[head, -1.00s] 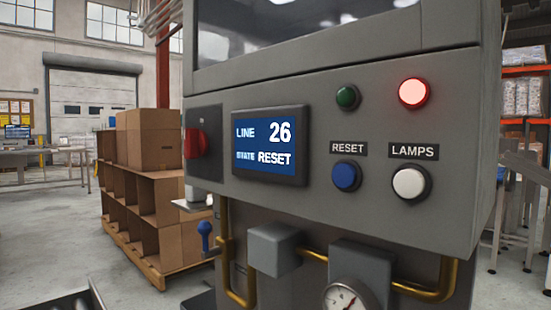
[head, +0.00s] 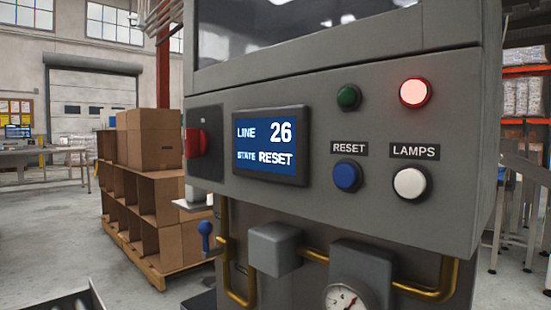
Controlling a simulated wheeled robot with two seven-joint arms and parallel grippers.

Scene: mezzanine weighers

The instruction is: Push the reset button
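The blue reset button (head: 346,175) sits on the grey control panel (head: 325,220), under a dark label reading RESET (head: 349,148). A white button (head: 410,183) under the label LAMPS is to its right. A screen (head: 270,145) to its left reads LINE 26, STATE RESET. Above the buttons, a red lamp (head: 415,92) is lit and a green lamp (head: 348,97) is dark. Neither of my grippers shows in the head view, and nothing touches the reset button.
A red rotary switch (head: 195,142) is at the panel's left end. Below the panel are brass pipes (head: 424,290), a gauge (head: 342,299) and a blue-handled valve (head: 205,232). Cardboard boxes (head: 153,138) stand behind on the left. The space before the panel looks clear.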

